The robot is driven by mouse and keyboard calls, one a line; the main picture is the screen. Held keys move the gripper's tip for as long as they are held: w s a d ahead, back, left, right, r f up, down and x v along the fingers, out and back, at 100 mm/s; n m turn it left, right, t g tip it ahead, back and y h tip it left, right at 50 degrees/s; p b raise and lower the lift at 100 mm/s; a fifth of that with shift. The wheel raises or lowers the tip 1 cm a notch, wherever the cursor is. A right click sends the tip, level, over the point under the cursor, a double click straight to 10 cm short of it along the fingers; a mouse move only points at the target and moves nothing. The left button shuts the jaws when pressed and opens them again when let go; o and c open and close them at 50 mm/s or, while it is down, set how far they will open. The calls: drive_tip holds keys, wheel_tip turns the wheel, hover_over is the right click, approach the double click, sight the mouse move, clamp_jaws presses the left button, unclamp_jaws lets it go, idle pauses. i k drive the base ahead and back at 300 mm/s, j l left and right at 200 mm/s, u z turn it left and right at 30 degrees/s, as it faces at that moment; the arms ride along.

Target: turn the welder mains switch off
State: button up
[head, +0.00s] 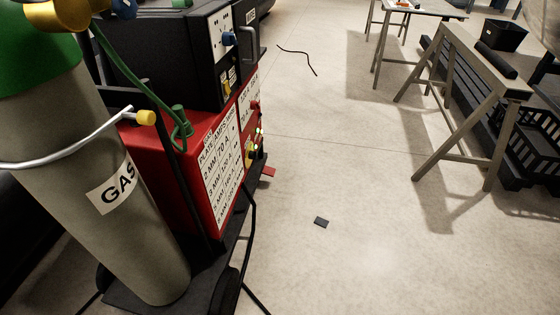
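The welder (178,165) is a red box at the left on a black trolley, with its front panel seen at a steep angle. White printed labels (221,150) cover much of that panel. My gripper is not in view.
A grey gas cylinder (95,190) with a green top stands close at the left, before the welder. A green hose (130,75) runs to the red box. Black cables trail on the floor. Workbenches (470,60) stand at the right. The middle floor is mostly clear.

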sight(253, 155)
drive_tip(key=i+l+u, duration=0.2)
drive_tip(key=i, duration=0.15)
drive_tip(key=i+l+u, duration=0.35)
drive_tip(key=i+l, duration=0.75)
drive_tip(key=i+l+u, duration=0.15)
drive_tip(key=i+l, duration=0.7)
drive_tip(key=l, duration=0.15)
